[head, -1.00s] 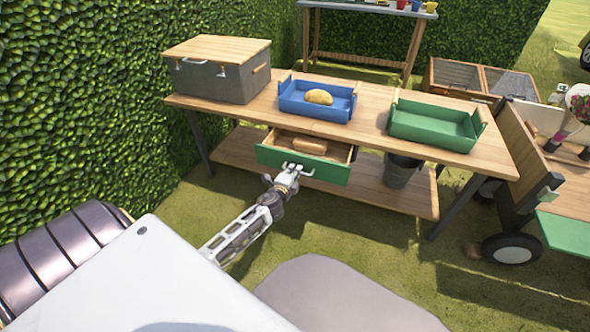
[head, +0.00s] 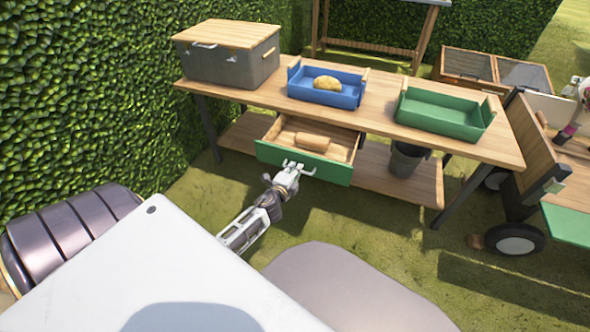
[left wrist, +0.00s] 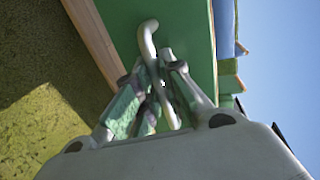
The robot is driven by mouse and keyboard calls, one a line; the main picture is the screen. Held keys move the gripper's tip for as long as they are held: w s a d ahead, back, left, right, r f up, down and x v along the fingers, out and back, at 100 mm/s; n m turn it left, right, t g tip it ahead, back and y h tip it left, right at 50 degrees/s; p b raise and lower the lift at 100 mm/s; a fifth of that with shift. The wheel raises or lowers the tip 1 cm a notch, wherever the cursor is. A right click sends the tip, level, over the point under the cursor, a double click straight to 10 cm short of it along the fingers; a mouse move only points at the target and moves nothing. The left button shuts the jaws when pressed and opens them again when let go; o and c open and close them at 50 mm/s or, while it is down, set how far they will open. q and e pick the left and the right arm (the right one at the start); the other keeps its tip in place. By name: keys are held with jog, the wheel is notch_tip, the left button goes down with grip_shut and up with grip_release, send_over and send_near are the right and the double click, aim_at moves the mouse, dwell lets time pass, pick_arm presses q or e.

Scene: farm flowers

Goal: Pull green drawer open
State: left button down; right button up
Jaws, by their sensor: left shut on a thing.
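The green drawer (head: 330,171) under the wooden table is pulled out, with its wooden inside showing and a light brown block (head: 312,142) lying in it. My left gripper (head: 290,169) is at the front of the drawer, shut on its pale handle (head: 308,171). In the left wrist view the gripper's fingers (left wrist: 158,88) close around the curved handle (left wrist: 149,38), in front of the green drawer face (left wrist: 185,30). My right gripper is not in view.
On the table (head: 375,113) stand a grey box (head: 232,67) with a wooden lid, a blue tray (head: 325,98) holding a yellow item, and a green tray (head: 440,125). A dark bucket (head: 405,160) stands on the lower shelf. A wheeled cart (head: 525,150) is at right, a hedge at left.

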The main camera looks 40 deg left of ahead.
pick_arm(q)
jog(key=c, duration=1.5)
grip_release()
jog(key=shift+v, duration=6)
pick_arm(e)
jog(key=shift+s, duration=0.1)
